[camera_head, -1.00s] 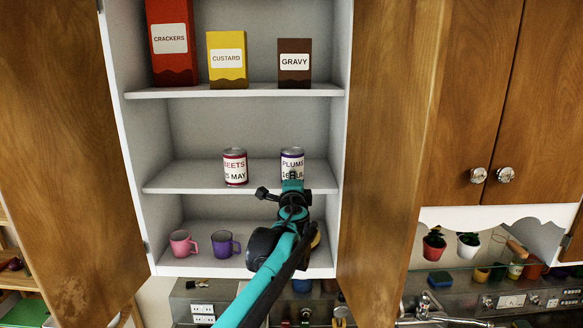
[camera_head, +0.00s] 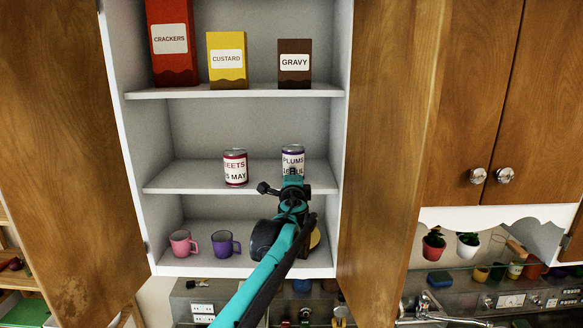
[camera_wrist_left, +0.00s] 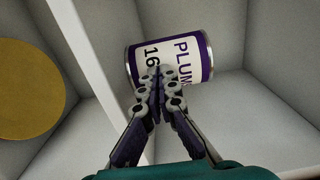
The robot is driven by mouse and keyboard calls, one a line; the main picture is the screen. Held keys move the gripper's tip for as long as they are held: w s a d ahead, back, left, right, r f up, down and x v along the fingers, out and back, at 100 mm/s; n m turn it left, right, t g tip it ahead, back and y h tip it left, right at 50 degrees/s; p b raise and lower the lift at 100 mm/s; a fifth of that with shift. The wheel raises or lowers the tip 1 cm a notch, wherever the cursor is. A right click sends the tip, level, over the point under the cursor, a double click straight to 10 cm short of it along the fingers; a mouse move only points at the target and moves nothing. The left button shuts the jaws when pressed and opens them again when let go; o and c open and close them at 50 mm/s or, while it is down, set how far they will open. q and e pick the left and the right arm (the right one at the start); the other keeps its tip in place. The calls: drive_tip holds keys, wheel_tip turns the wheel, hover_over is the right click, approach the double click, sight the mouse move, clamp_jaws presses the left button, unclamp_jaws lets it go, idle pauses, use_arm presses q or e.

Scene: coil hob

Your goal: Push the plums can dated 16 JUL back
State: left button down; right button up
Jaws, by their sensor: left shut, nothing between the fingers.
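The plums can (camera_head: 293,158) stands upright on the middle shelf of the open cabinet, purple with a white label, its lower part partly hidden by my left gripper. In the left wrist view the can (camera_wrist_left: 190,55) shows "PLUM" and "16". My left gripper (camera_head: 292,175) is shut and empty, its tips in front of the can's label. In the left wrist view the closed fingertips (camera_wrist_left: 156,75) overlap the label; they look at or very near it, but I cannot tell if they touch. My right gripper is not in view.
A beets can (camera_head: 235,168) stands to the left on the same middle shelf (camera_head: 190,180). Crackers, custard and gravy boxes stand on the shelf above. Two mugs (camera_head: 225,245) are on the shelf below. Open cabinet doors (camera_head: 385,150) flank the space. Bare shelf shows between the cans.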

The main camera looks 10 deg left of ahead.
use_arm(q)
drive_tip(key=shift+w+a+p, duration=0.25)
drive_tip(key=shift+w, duration=0.85)
drive_tip(key=shift+w+a+p, duration=0.2)
drive_tip(key=shift+w+p, duration=0.1)
drive_tip(key=shift+w, duration=0.85)
drive_tip(key=shift+w+a+p, duration=0.25)
drive_tip(key=shift+w, duration=0.85)
drive_tip(key=shift+w, duration=0.1)
drive_tip(key=shift+s+d+f, duration=0.1)
drive_tip(key=shift+s, duration=0.45)
drive_tip(key=shift+s+d+b, duration=0.15)
drive_tip(key=shift+s+b, duration=0.15)
drive_tip(key=shift+s, duration=0.45)
drive_tip(key=shift+s+d+b, duration=0.15)
drive_tip(key=shift+s+b, duration=0.15)
drive_tip(key=shift+s, duration=0.45)
drive_tip(key=shift+s+d, duration=0.2)
drive_tip(key=shift+s, duration=0.75)
drive_tip(key=s+d+b, duration=0.1)
drive_tip(key=s, duration=0.5)
